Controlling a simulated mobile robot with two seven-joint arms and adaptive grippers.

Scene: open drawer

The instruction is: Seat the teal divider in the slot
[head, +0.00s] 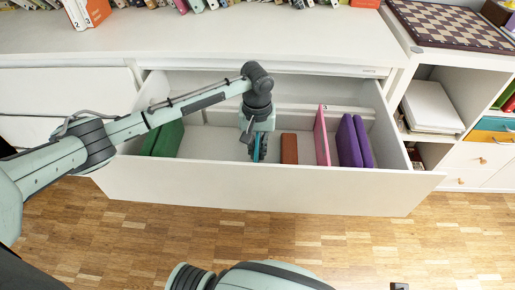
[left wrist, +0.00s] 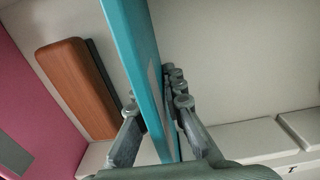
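My left gripper (head: 258,152) reaches down into the open white drawer (head: 250,190), left of its middle. In the left wrist view its fingers (left wrist: 155,115) are closed on both faces of the teal divider (left wrist: 135,45), a thin flat panel standing on edge. In the head view the gripper hides most of the divider; a narrow teal strip (head: 263,150) shows. A white rail (left wrist: 250,137) has a gap between two segments near a small dark mark; whether the divider's end sits in a gap is hidden. My right gripper is out of view.
A brown block (head: 289,149) lies right of the gripper. A pink divider (head: 321,137) and purple pieces (head: 349,143) stand farther right. Green pieces (head: 167,138) fill the left end. The drawer's front and back walls are close to the gripper. A cubby shelf (head: 435,75) stands right.

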